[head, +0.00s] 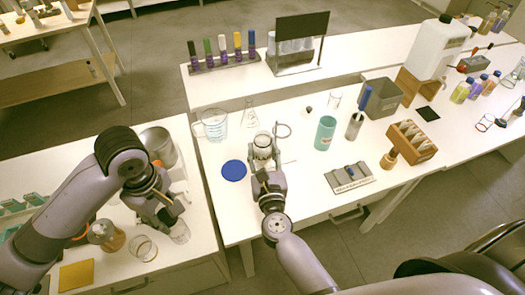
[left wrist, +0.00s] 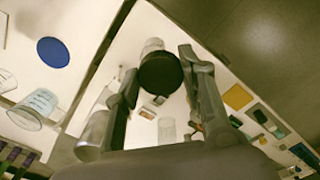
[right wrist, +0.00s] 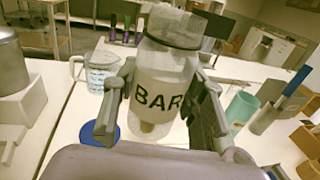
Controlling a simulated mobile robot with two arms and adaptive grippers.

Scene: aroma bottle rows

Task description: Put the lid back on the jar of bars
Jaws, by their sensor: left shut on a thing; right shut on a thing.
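The jar of bars (head: 262,152) is clear, with a white label reading "BAR" in the right wrist view (right wrist: 158,97). It stands roughly upright, and my right gripper (head: 266,176) is shut around its sides. In the head view that piece is mostly hidden. A glass (head: 180,232) shows just beyond it; I cannot tell whether they touch.
A blue disc (head: 234,170) and a beaker (head: 212,124) lie near the jar. A metal pot (head: 160,144) is behind my left arm. A gap separates the two tables.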

